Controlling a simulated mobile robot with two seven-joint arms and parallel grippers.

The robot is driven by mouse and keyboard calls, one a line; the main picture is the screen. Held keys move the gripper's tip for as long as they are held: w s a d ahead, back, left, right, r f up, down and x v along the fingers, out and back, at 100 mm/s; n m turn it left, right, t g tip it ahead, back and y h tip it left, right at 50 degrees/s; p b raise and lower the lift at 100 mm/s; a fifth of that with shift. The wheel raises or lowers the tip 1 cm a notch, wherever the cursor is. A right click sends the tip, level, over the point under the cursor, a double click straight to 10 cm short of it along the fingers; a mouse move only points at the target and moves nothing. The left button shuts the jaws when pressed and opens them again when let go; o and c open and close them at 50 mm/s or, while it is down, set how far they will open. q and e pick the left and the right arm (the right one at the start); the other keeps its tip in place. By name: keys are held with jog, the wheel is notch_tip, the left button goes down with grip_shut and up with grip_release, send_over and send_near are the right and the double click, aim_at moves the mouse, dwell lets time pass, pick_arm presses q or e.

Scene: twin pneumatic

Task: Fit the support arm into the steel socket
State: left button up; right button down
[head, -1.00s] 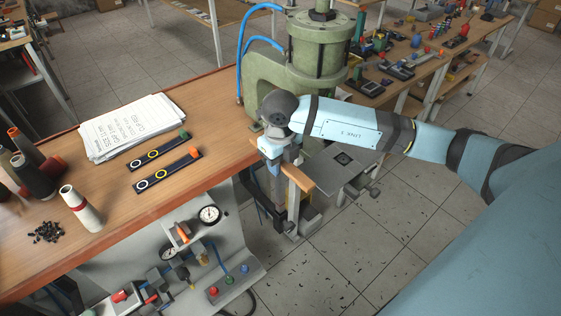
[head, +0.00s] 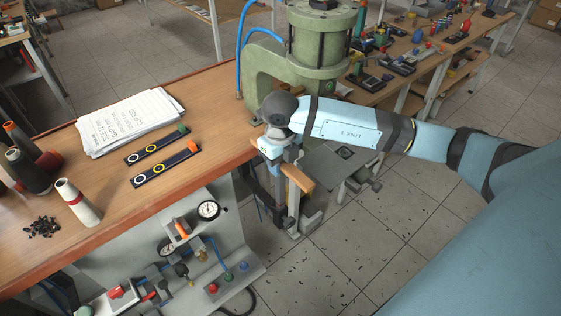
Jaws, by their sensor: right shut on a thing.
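My right gripper (head: 284,160) hangs at the bench's right edge, in front of the green press, pointing down. It is shut on a part that I take to be the support arm, with an orange-brown crosspiece (head: 299,178) just below the fingers. A grey upright (head: 293,208) stands below it. I cannot tell whether this upright belongs to the held part or to the stand. The fingertips and grip are partly hidden by my wrist. I cannot clearly make out the steel socket or tell whether the part touches it. My left gripper is not in view.
The green press (head: 318,45) stands close behind my wrist. A grey plate (head: 340,158) lies right of the gripper. The wooden bench (head: 215,120) bears papers (head: 130,120), two dark strips and spools. A panel with a gauge (head: 208,209) is below. Open floor (head: 350,265) lies at lower right.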

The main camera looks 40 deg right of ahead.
aim_at(281, 181)
pick_arm(q)
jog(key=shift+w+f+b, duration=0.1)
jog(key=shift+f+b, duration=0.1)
jog(key=shift+b, duration=0.2)
pick_arm(e)
jog(key=shift+f, duration=0.55)
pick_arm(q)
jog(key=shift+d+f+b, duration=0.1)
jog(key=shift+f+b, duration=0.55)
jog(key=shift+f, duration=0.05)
pick_arm(e)
jog(key=shift+f, duration=0.85)
pick_arm(q)
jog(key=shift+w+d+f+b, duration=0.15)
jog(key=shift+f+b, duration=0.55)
jog(key=shift+b, duration=0.55)
pick_arm(e)
jog(key=shift+f, duration=1.65)
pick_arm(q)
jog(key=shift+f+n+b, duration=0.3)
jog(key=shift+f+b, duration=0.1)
pick_arm(e)
jog(key=shift+f, duration=0.55)
jog(key=c, duration=0.7)
grip_release()
jog(key=shift+c, duration=0.2)
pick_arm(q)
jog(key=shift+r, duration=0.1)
pick_arm(e)
jog(key=shift+a+r, duration=0.1)
